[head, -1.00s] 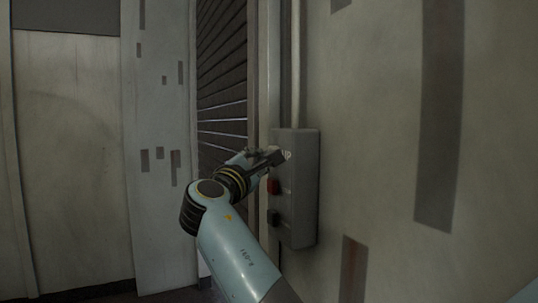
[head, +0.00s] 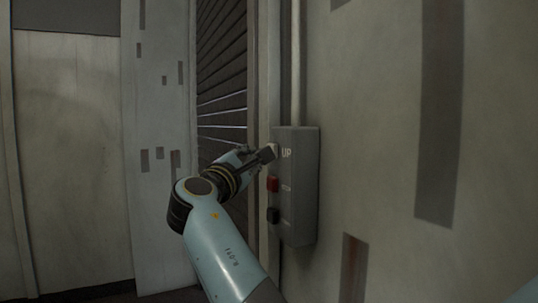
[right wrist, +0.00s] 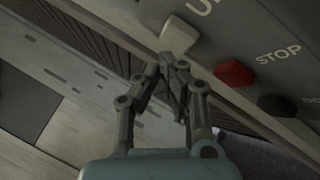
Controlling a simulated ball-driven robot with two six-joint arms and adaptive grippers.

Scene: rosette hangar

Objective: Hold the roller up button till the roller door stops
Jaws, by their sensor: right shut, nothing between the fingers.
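The grey control box (head: 302,190) on the wall has a pale up button (right wrist: 179,35) beside the letters UP, a red stop button (head: 272,184) and a black down button (head: 273,215). My right gripper (head: 268,153) is shut and empty, with its tips right by the up button. In the right wrist view the gripper (right wrist: 173,63) points at the button's near edge; I cannot tell whether they touch. The roller door (head: 222,75) shows dark slats left of the box, partly hidden by my arm. My left gripper is out of view.
A conduit (head: 295,60) runs up from the box along the wall. The door frame (head: 262,90) stands close to the left of the box. The pale wall (head: 375,120) right of the box is clear.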

